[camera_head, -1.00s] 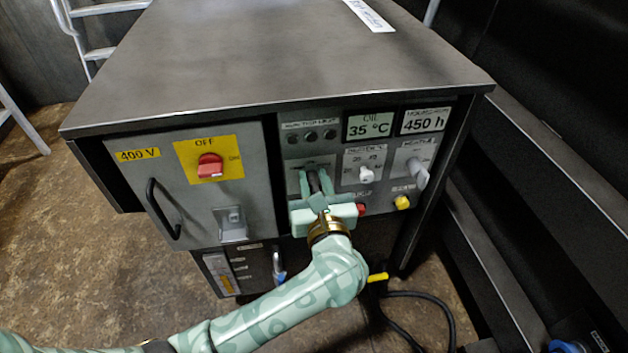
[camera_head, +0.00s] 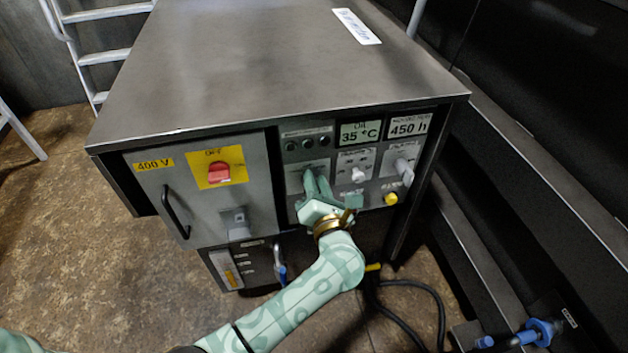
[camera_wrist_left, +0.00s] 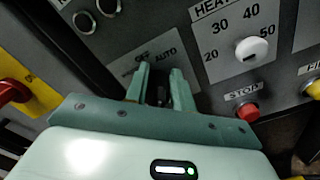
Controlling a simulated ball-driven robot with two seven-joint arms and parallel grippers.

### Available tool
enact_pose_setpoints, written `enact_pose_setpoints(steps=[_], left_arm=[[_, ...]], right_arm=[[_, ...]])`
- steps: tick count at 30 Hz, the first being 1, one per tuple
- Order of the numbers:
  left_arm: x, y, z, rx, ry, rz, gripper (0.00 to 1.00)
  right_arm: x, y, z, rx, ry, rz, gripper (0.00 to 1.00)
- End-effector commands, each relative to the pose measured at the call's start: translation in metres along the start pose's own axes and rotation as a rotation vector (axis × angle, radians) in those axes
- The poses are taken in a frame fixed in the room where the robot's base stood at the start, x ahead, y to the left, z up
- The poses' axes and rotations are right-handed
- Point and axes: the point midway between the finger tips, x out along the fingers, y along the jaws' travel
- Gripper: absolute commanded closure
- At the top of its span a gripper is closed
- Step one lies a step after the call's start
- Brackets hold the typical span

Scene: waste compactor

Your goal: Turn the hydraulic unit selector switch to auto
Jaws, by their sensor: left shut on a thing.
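The hydraulic unit (camera_head: 270,75) is a grey metal cabinet with a front control panel. Its selector switch sits on a small grey plate (camera_wrist_left: 132,66) marked OFF and AUTO, below a row of round indicators. My left gripper (camera_head: 314,182) is at this plate, rolled to a tilt. In the left wrist view, the two green fingers of this gripper (camera_wrist_left: 161,78) are shut on the dark selector knob (camera_wrist_left: 160,94). The fingers hide most of the knob, so its exact pointing direction cannot be told. My right gripper is not in view.
A white heater dial (camera_wrist_left: 251,49) and red stop button (camera_wrist_left: 247,111) lie right of the switch. A yellow button (camera_head: 391,198) is farther right. A red main switch (camera_head: 219,172) and door handle (camera_head: 174,208) are to the left.

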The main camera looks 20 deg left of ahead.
Motion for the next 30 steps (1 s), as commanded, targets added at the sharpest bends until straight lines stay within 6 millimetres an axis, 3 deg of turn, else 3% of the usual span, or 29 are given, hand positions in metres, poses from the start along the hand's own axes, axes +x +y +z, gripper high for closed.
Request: enact_pose_setpoints(steps=[5,22,23,30], left_arm=[[-0.0014,-0.0021,-0.0013,0.061,0.004,-0.004,0.98],[-0.0013,-0.0039,-0.0036,0.093,0.006,-0.005,0.98],[-0.0013,-0.0039,-0.0036,0.093,0.006,-0.005,0.67],[-0.0006,-0.0028,-0.002,0.092,0.003,-0.002,0.66]], right_arm=[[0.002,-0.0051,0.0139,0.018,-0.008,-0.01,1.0],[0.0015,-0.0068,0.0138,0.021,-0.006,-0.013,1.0],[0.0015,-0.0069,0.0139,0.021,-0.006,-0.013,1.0],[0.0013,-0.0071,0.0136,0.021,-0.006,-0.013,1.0]])
